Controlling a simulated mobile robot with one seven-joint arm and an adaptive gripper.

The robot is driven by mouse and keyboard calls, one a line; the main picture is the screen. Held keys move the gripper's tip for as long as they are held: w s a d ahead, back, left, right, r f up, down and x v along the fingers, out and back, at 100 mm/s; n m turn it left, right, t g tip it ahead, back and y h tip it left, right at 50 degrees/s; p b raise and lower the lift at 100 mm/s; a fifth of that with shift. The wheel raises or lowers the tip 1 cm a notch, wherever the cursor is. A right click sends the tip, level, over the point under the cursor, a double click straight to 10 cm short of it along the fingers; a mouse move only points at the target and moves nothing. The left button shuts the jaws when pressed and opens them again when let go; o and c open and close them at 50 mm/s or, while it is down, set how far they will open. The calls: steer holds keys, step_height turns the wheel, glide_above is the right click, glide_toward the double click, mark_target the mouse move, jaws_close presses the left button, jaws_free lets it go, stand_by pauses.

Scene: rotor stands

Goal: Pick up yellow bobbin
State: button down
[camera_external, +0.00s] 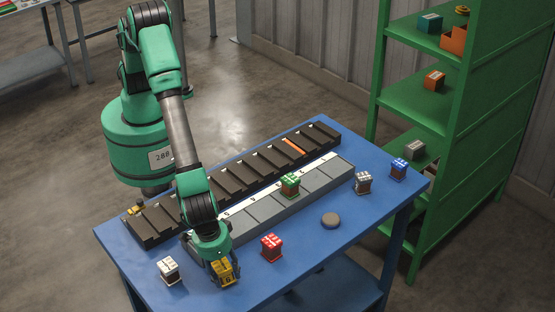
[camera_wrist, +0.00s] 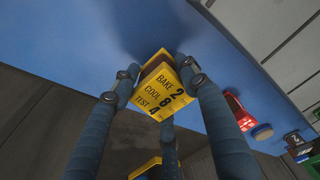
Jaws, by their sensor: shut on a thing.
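The yellow bobbin (camera_external: 226,274) is near the front edge of the blue table. In the wrist view the yellow bobbin (camera_wrist: 160,96) shows a yellow face printed BAKE 2, COOL 8, TEST 4, with a brown part behind it. My gripper (camera_external: 222,264) comes down over it from above and is shut on it. In the wrist view the fingers of my gripper (camera_wrist: 160,80) press on its left and right sides. I cannot tell whether its underside touches the table.
A white bobbin (camera_external: 169,268) stands to the left and a red bobbin (camera_external: 271,247) to the right. A green bobbin (camera_external: 290,184) is on the grey strip (camera_external: 265,208). Grey (camera_external: 363,183) and blue (camera_external: 398,169) bobbins and a round disc (camera_external: 330,220) lie right. A dark slotted rack (camera_external: 232,178) runs behind.

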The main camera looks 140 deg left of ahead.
mark_target(225, 264)
step_height(225, 264, up, 8)
steer(key=shift+r, duration=0.15)
stand_by(0.3)
